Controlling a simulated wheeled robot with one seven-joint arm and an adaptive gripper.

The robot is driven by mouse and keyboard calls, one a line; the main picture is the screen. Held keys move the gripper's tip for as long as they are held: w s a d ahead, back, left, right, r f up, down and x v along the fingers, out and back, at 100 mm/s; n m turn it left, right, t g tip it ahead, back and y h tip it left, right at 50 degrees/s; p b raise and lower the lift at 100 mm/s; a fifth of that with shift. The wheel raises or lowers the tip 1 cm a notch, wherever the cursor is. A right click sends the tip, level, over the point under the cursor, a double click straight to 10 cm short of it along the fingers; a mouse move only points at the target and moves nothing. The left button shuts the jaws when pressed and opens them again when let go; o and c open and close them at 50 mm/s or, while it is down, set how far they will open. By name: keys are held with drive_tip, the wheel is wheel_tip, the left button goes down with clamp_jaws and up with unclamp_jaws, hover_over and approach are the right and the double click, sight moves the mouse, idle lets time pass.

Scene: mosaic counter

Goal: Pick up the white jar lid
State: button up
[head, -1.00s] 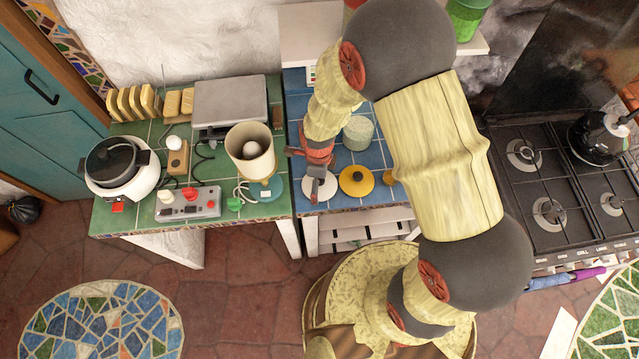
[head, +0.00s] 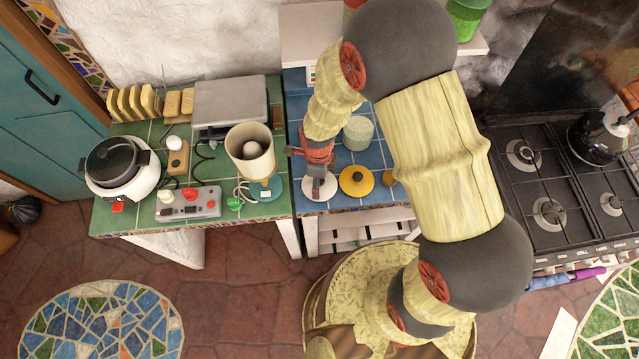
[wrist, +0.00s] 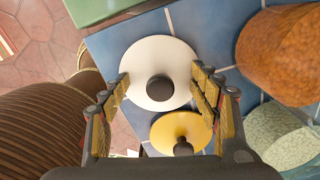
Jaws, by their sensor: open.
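The white jar lid (wrist: 150,56) is a round disc with a dark knob (wrist: 160,88) at its middle. It lies on the blue tiled counter, and in the head view the lid (head: 310,189) is partly covered by my gripper (head: 319,188). In the wrist view my gripper (wrist: 162,92) is open, with one finger on each side of the knob, over the lid. I cannot tell whether the fingers touch the lid.
A yellow lid (wrist: 181,131) with a dark knob lies close beside the white lid; it also shows in the head view (head: 350,188). A pale green speckled jar (head: 358,137) stands behind.

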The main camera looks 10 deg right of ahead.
drive_tip(key=shift+s+d+f, duration=0.1)
drive_tip(key=shift+s+f, duration=0.1)
drive_tip(key=c, duration=0.6)
drive_tip(key=shift+c, duration=0.7)
